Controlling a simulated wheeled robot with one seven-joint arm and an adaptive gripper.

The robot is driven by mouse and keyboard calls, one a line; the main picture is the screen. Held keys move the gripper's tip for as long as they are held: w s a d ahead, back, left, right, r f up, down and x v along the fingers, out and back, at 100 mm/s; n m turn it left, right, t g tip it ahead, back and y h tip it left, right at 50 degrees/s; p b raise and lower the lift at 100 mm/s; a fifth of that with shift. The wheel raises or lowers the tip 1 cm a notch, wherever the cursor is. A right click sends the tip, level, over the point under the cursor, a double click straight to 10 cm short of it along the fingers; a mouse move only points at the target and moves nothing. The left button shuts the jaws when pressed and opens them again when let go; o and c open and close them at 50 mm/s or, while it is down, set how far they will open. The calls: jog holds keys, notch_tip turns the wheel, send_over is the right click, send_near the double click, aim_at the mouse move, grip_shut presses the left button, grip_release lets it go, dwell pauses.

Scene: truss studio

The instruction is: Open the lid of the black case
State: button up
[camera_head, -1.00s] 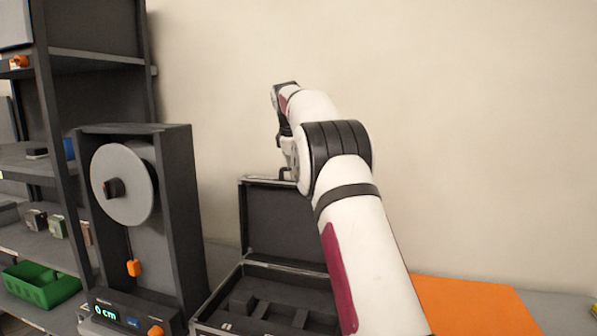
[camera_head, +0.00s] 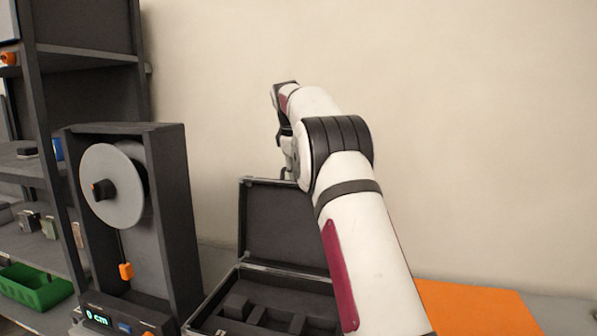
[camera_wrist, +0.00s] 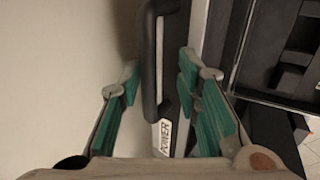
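The black case stands at lower centre in the head view, its lid (camera_head: 287,222) raised upright at the back and its base (camera_head: 232,327) open, showing dark padded compartments. My gripper (camera_wrist: 160,77) is open, with green-padded fingers apart. In the wrist view a black handle (camera_wrist: 150,57) and a pale label lie in the gap between the fingers; I cannot tell whether they touch. In the head view my gripper (camera_head: 288,160) is at the lid's top edge, its fingertips mostly hidden behind the lid and arm.
A dark spool device (camera_head: 178,215) with a lit display stands close left of the case. A dark shelf (camera_head: 85,58) with a green bin (camera_head: 38,290) is further left. An orange mat (camera_head: 475,307) lies right. A plain wall stands behind.

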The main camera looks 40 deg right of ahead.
jog(key=v, duration=1.2)
jog(key=shift+a, duration=0.1)
dwell(0.4)
jog(key=s+a+r+m+t+y, duration=0.15)
jog(key=s+a+m, duration=0.25)
jog(key=s+a, duration=1.25)
jog(key=s+a+f+m, duration=0.1)
jog(key=s+a+f, duration=0.2)
jog(key=s+f, duration=0.3)
jog(key=s+a+f+m+y, duration=0.1)
jog(key=s+a+f, duration=0.3)
jog(key=s, duration=0.6)
jog(key=s+a+f+m+y, duration=0.1)
jog(key=s+a+f, duration=0.3)
jog(key=s+f, duration=0.4)
jog(key=shift+s+a+f+m, duration=0.25)
jog(key=shift+f+m, duration=0.05)
jog(key=shift+f, duration=0.3)
